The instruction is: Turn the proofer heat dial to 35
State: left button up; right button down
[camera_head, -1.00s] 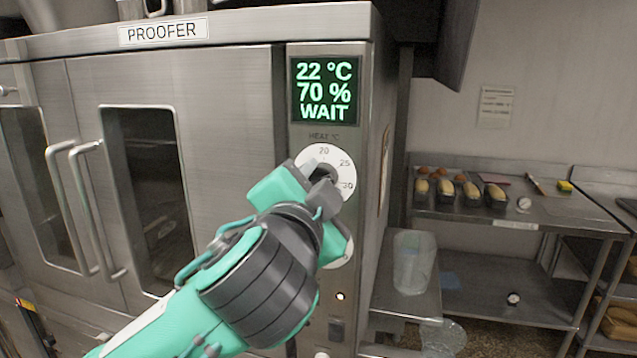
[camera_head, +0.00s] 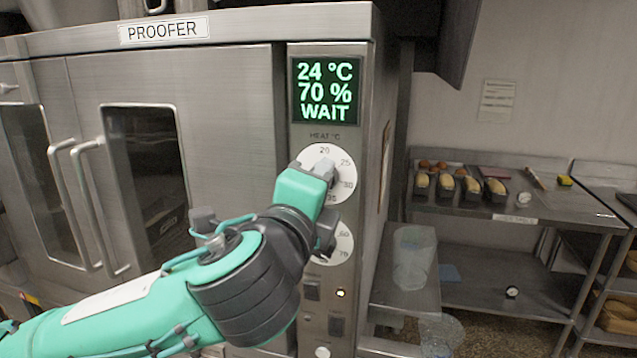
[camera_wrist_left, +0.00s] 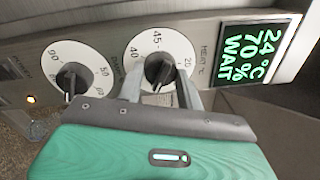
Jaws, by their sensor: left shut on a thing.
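The heat dial (camera_head: 338,156) is a white disc with numbers on the proofer's control panel, partly hidden by my left gripper (camera_head: 322,172) in the head view. In the left wrist view the heat dial (camera_wrist_left: 187,55) has a dark knob (camera_wrist_left: 160,70) at its centre. My left gripper (camera_wrist_left: 160,88) is shut on that knob, one finger on each side. The proofer display (camera_head: 325,90) reads 24 °C, 70 % and WAIT. It also shows in the left wrist view (camera_wrist_left: 247,55). The exact setting of the knob is hard to read. My right gripper is not in view.
A second dial (camera_head: 343,243) sits below, partly behind my wrist; its knob (camera_wrist_left: 72,80) shows in the left wrist view. Below are switches and a lit lamp (camera_head: 340,293). Door handles (camera_head: 88,205) stick out at left. A steel table (camera_head: 570,215) with loaf tins stands at right.

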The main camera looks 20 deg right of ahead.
pick_arm(q)
jog(key=shift+f+m+g+p, duration=0.1)
jog(key=shift+m+g+p, duration=0.35)
jog(key=shift+m, duration=4.15)
jog(key=o, duration=1)
jog(key=shift+a, duration=0.1)
jog(key=b+v, duration=0.3)
jog(key=v, duration=1)
jog(key=shift+s+a+f+b, duration=0.15)
jog(key=shift+s+a+b, duration=0.15)
jog(key=shift+b, duration=0.1)
